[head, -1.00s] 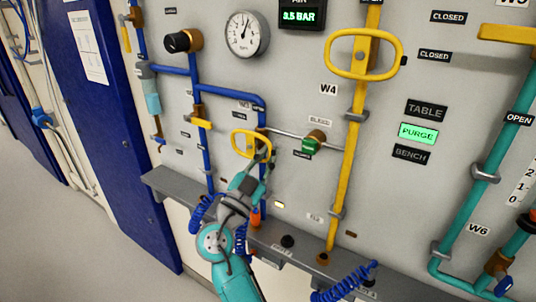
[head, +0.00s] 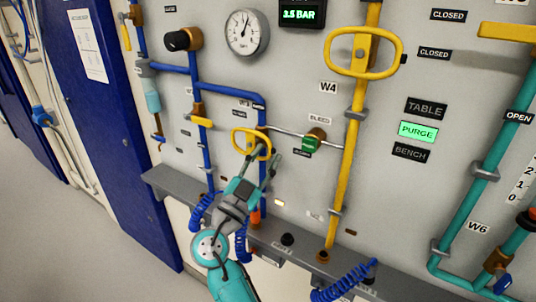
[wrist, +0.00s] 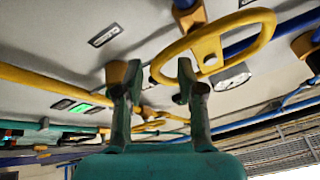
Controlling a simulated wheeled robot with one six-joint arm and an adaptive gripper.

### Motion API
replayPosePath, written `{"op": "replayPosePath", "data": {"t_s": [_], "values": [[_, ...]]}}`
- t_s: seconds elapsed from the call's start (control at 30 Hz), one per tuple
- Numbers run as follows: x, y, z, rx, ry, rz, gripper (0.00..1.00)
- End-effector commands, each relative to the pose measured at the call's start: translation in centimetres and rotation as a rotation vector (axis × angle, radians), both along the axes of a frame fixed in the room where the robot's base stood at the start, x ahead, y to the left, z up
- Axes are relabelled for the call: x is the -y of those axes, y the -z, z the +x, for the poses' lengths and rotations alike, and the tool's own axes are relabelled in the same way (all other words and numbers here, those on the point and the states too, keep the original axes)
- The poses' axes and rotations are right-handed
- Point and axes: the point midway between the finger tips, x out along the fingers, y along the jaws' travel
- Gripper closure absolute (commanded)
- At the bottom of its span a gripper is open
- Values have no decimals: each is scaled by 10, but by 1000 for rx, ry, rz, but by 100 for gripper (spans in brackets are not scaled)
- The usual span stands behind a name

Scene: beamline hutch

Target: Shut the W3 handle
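A yellow oval ring handle (head: 236,142) sits on a blue vertical pipe in the middle of the head view, below a small label, partly hidden, that seems to read W3. The handle also shows large in the upper right of the wrist view (wrist: 262,28). My gripper (head: 263,158) is at the handle's lower right in the head view.
A green valve knob (head: 313,141) is just right of the handle. The larger W4 yellow handle (head: 398,47) is at upper right on a yellow pipe. A grey ledge (head: 172,184) and blue coiled hoses (head: 343,283) lie below.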

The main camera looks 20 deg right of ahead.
Motion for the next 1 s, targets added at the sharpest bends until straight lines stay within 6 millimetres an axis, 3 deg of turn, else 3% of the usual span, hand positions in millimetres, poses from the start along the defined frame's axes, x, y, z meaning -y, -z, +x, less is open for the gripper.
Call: {"op": "replayPosePath", "data": {"t_s": [0.3,0.5,1.0], "values": [[-47,28,-33,-1,-4,-1,62],[-67,40,-48,0,-1,-1,62],[-76,45,-55,1,1,1,62]]}}
